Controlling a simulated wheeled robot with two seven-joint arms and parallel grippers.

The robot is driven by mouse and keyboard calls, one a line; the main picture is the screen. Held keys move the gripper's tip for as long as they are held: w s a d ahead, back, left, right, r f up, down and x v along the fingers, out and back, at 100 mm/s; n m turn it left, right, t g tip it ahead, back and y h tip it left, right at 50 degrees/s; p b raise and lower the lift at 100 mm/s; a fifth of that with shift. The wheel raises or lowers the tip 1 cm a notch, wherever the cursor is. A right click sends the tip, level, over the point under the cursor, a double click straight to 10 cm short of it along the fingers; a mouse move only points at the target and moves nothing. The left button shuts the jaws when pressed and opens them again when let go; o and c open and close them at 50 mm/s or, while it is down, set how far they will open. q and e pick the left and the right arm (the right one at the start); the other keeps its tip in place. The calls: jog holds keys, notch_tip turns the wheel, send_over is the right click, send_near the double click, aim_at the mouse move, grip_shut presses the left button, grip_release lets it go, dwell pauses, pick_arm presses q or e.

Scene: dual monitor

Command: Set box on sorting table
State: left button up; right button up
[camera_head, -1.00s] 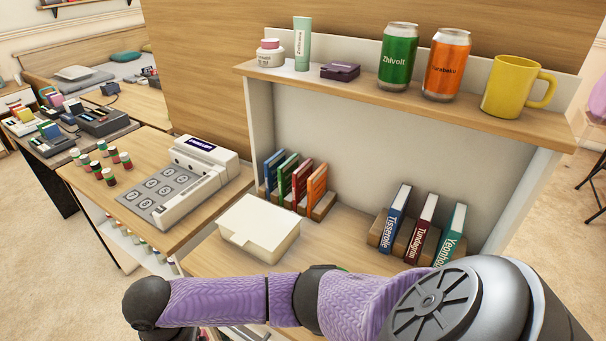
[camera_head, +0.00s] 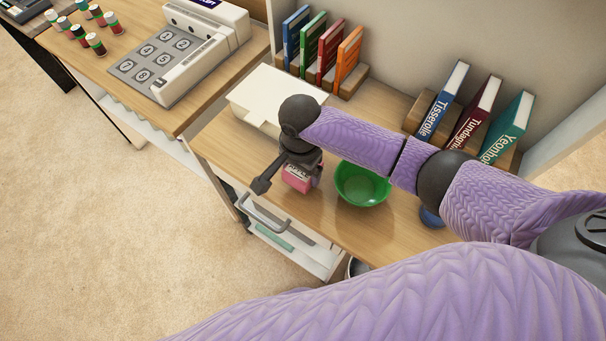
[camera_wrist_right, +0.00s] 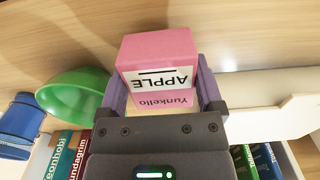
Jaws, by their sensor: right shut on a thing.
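My right gripper (camera_head: 289,184) is shut on a small pink box (camera_head: 297,178), low by the front edge of the wooden tabletop (camera_head: 250,162) in the head view. In the right wrist view, the pink box (camera_wrist_right: 172,65) sits between both fingers, with a white label reading "APPLE" and "Yunkello". I cannot tell whether the box touches the tabletop. My arm partly covers the box and gripper in the head view. My left gripper is not in view. Which surface is the sorting table is not marked.
A green bowl (camera_head: 361,184) stands just right of the box. A white container (camera_head: 262,95) and several upright books (camera_head: 443,105) stand behind. A keypad machine (camera_head: 170,60) and small jars (camera_head: 92,30) occupy the left table.

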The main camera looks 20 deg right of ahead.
notch_tip(320, 180, down, 3)
jog(key=shift+r+b, duration=0.2)
jog(key=shift+b, duration=0.1)
jog(key=shift+r, duration=0.15)
jog(key=o, duration=1)
jog(key=shift+o, duration=0.2)
notch_tip(320, 180, up, 12)
jog(key=p, duration=0.6)
jog(key=shift+p, duration=0.3)
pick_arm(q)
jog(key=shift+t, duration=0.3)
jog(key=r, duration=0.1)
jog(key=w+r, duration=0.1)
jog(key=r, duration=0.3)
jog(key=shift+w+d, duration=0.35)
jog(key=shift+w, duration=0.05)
